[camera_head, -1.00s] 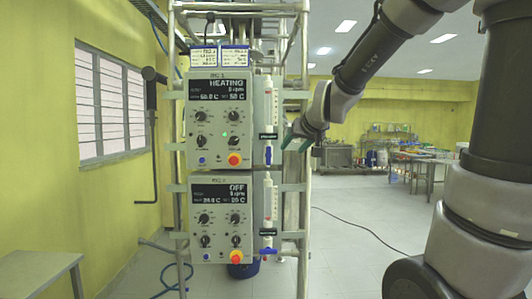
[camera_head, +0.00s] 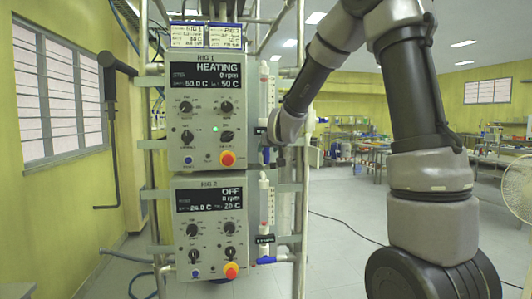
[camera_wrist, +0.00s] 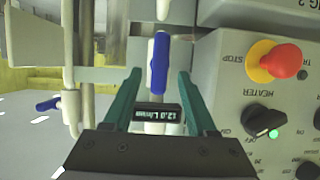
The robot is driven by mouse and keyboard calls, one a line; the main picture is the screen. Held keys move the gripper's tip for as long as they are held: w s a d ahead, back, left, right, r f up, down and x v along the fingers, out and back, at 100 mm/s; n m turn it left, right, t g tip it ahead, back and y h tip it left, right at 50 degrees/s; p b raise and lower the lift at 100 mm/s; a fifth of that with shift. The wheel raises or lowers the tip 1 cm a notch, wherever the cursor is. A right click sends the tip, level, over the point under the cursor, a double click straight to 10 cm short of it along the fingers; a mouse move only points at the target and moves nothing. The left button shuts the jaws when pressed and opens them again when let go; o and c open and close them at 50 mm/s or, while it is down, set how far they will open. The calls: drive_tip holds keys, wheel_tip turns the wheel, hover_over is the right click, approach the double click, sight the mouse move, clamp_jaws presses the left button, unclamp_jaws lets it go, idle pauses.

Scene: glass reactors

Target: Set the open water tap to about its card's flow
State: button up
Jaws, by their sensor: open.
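The upper water tap has a blue handle (camera_wrist: 160,62), which stands between my gripper's open green fingers (camera_wrist: 159,74) in the wrist view, with a gap on each side. A small dark flow display (camera_wrist: 155,113) near it seems to read 12.0 L/min. In the head view my gripper is at the upper tap beside the Rig 1 box (camera_head: 207,115) and mostly hides it. The lower tap's blue handle (camera_head: 270,260) lies crosswise beside the Rig 2 box (camera_head: 210,230). Cards for Rig 1 (camera_head: 187,35) and Rig 2 (camera_head: 226,36) hang on top; their small print is unreadable.
The red stop knob (camera_wrist: 280,62) and heater knob (camera_wrist: 262,120) sit close to the right of my fingers in the wrist view. Frame pipes (camera_wrist: 70,60) stand to the left.

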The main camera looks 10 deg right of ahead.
sight(269, 150)
drive_tip(key=shift+x, duration=2)
clamp_jaws()
drive_tip(key=shift+d+m+y, duration=0.25)
drive_tip(key=shift+m+y, duration=0.45)
drive_tip(key=shift+m, duration=0.2)
drive_tip(key=shift+f+m+y, duration=0.1)
drive_tip(key=shift+m+y, duration=0.2)
drive_tip(key=shift+m, duration=0.1)
unclamp_jaws()
